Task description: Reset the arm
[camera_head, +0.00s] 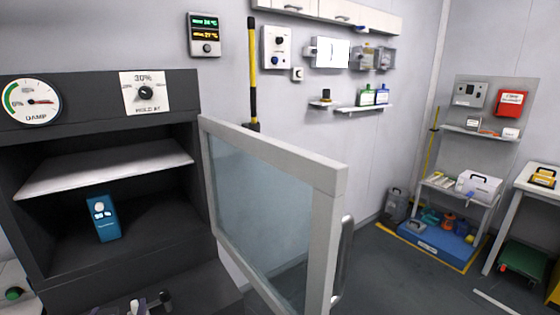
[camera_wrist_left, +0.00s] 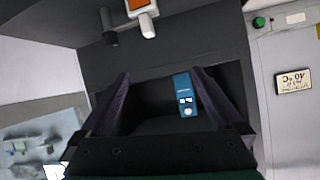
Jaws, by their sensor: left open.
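A dark dry cabinet (camera_head: 100,85) stands at the left in the head view, with its glass door (camera_head: 262,220) swung open. A blue pouch (camera_head: 103,219) with white markings stands on the cabinet floor, below the white shelf (camera_head: 105,166). My right gripper is not in view.
A damp gauge (camera_head: 31,101) and a hold dial (camera_head: 146,93) sit on the cabinet's top panel. The open door and its handle (camera_head: 343,262) stand to the right of the opening. A blue spill tray (camera_head: 436,243) is far right. Floor between is clear.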

